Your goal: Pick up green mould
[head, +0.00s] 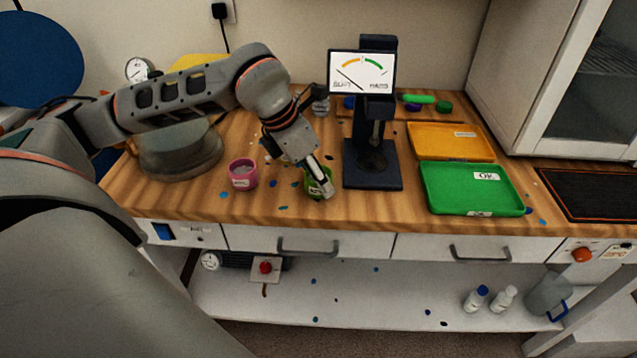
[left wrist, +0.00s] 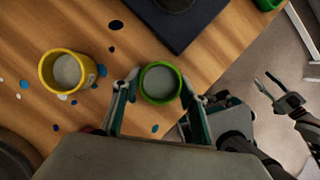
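The green mould (head: 317,189) is a small round cup near the front of the wooden bench. In the left wrist view the green mould (left wrist: 160,82) shows from above, upright, with grey fill inside. My left gripper (head: 322,178) is down at it, partly covering it in the head view. In the left wrist view my left gripper (left wrist: 159,88) has one finger on each side of the mould, very close to its wall, and looks open. My right gripper (left wrist: 272,86) shows at the right, away from the bench, with its fingers apart and empty. It is outside the head view.
A pink mould (head: 242,174) stands left of the green one. The left wrist view shows a yellow mould (left wrist: 67,72). A dark tester stand (head: 372,179) is close behind on the right. Beyond it lie a green tray (head: 432,205) and an orange tray (head: 440,130).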

